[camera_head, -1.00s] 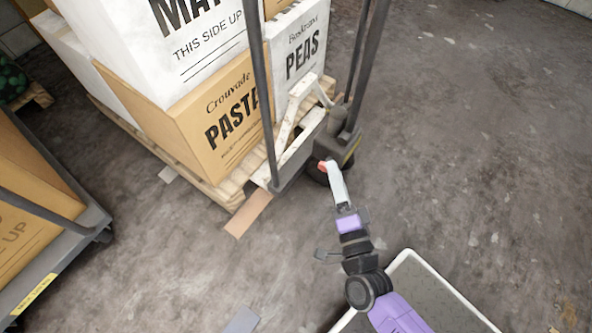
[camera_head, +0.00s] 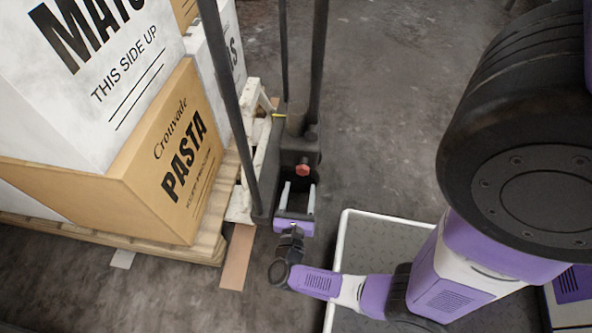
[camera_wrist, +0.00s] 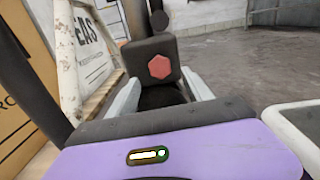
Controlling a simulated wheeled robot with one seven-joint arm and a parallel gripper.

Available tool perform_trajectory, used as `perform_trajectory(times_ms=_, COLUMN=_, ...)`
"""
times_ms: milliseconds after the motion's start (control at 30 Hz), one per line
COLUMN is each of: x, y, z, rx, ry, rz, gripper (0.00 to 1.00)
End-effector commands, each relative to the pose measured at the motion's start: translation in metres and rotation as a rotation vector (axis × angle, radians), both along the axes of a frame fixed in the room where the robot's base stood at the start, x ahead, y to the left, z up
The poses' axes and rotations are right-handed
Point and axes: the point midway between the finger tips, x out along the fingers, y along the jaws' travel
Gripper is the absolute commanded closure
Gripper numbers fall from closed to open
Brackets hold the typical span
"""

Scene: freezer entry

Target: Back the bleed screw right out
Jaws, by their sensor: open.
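The bleed screw (camera_head: 302,170) has a red hexagonal head and sits on the dark pump block (camera_head: 291,155) of the pallet truck. In the wrist view the red screw head (camera_wrist: 159,67) faces me, seated on the front of the dark block (camera_wrist: 152,48). My gripper (camera_head: 298,186) is open, its two pale fingers apart, just in front of the block. In the wrist view my gripper (camera_wrist: 162,82) has one finger on each side of the screw, below it and not touching it as far as I can see. The screw's shank is hidden.
A wooden pallet (camera_head: 212,240) with stacked boxes, one a pasta box (camera_head: 165,160), stands at left. The truck's dark handle bars (camera_head: 232,105) rise close beside my gripper. A flat brown piece (camera_head: 237,257) lies on the floor. Open floor (camera_head: 385,110) lies beyond to the right.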

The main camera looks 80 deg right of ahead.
Motion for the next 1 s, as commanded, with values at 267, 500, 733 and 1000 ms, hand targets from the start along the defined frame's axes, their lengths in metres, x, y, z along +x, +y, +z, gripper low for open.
perform_trajectory(times_ms=267, x=0.002, y=-0.022, z=0.0, rx=-0.001, ry=-0.038, rz=-0.002, gripper=0.41)
perform_trajectory(times_ms=500, x=0.005, y=-0.058, z=0.0, rx=-0.001, ry=-0.037, rz=0.0, gripper=0.41)
perform_trajectory(times_ms=733, x=0.006, y=-0.076, z=0.001, rx=0.0, ry=-0.035, rz=0.001, gripper=0.41)
perform_trajectory(times_ms=1000, x=0.007, y=-0.078, z=0.001, rx=0.0, ry=-0.034, rz=0.002, gripper=0.41)
